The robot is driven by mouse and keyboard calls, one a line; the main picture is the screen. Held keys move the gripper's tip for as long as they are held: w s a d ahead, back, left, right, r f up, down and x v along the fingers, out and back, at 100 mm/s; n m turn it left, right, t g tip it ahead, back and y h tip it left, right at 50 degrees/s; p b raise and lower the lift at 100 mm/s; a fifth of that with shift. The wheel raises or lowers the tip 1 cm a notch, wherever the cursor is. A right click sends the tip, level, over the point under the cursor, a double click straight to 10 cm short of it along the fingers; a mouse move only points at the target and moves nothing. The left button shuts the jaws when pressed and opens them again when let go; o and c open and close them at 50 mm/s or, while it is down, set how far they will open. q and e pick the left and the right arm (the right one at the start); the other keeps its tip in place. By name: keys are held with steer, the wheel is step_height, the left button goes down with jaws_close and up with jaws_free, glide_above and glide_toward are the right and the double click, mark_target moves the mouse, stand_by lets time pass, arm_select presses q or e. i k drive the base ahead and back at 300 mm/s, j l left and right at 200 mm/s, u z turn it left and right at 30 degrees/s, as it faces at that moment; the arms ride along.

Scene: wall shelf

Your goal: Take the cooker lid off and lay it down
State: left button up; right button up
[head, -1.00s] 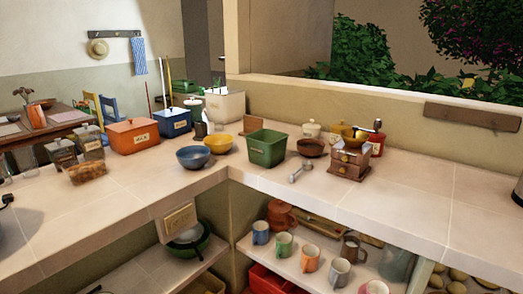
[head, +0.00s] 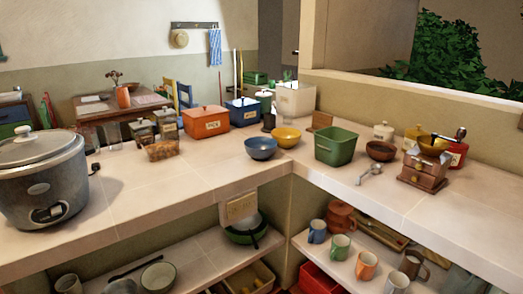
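The cooker (head: 48,190) is a dark grey pot-shaped appliance at the left end of the tiled counter in the head view. Its pale grey lid (head: 38,150) sits on top, with a light knob at the middle. The cooker's left side is cut slightly by the picture edge. A small switch panel shows on its front. Neither of my grippers is in the head view.
The counter (head: 150,205) is clear just right of the cooker. Farther back stand glass jars (head: 143,133), a wicker basket (head: 162,150), an orange box (head: 205,122), a blue bowl (head: 261,148), a yellow bowl (head: 286,137) and a green bin (head: 336,147).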

mark_target(27, 146)
steer(key=u, duration=1.45)
